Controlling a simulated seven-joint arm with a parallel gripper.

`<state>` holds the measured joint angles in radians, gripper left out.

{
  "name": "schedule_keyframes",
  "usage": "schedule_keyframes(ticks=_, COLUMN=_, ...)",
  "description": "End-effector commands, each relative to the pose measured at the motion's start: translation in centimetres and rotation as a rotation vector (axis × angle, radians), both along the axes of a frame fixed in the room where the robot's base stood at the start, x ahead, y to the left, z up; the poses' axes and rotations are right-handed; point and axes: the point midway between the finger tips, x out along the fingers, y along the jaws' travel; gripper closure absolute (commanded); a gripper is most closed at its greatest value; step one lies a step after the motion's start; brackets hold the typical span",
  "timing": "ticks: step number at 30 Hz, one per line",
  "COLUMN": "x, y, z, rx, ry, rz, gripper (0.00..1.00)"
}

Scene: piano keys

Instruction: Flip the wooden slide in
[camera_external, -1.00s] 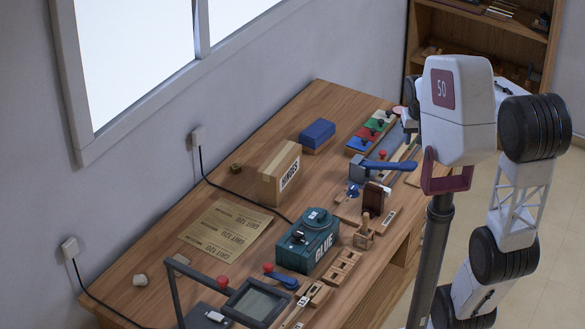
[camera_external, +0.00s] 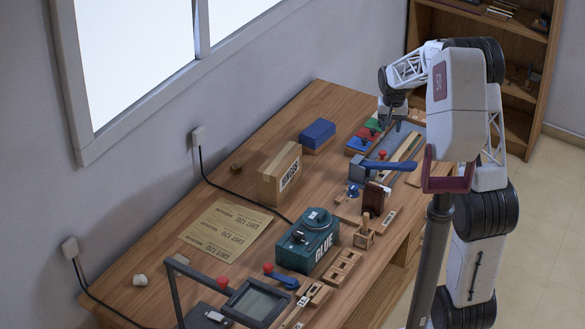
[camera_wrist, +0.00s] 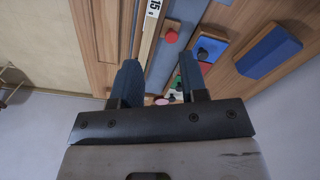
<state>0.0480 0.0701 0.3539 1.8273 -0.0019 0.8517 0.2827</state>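A light wooden strip (camera_external: 404,147), possibly the wooden slide, lies in a grey metal bed near the far right end of the bench. In the wrist view a wooden strip (camera_wrist: 147,38) with a "15" label runs beside the grey bed (camera_wrist: 186,52). My gripper (camera_wrist: 160,82) is open, with nothing visible between its fingers. In the external view my gripper (camera_external: 391,124) hangs over the far end of the bench, near the coloured panel (camera_external: 367,134). Whether it touches anything there cannot be told.
A blue lever (camera_external: 388,165) and a red knob (camera_external: 383,154) stand near the grey bed. A blue block (camera_external: 317,134), a HINGES box (camera_external: 272,178) and a green GLUE box (camera_external: 304,250) stand on the bench (camera_external: 150,262).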

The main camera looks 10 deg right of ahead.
Motion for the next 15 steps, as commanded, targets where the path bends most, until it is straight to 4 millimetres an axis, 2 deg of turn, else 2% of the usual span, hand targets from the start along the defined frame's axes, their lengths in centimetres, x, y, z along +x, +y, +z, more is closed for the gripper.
schedule_keyframes(ticks=1, x=1.1, y=-0.2, z=-1.1, rx=0.001, ry=0.007, rz=-0.009, gripper=0.6)
schedule_keyframes(ticks=6, x=4.4, y=-0.6, z=-4.4, rx=0.003, ry=0.024, rz=-0.036, gripper=0.6)
schedule_keyframes(ticks=10, x=6.0, y=-0.8, z=-6.4, rx=0.004, ry=0.033, rz=-0.051, gripper=0.6)
schedule_keyframes(ticks=15, x=7.1, y=-1.0, z=-7.6, rx=0.005, ry=0.038, rz=-0.061, gripper=0.6)
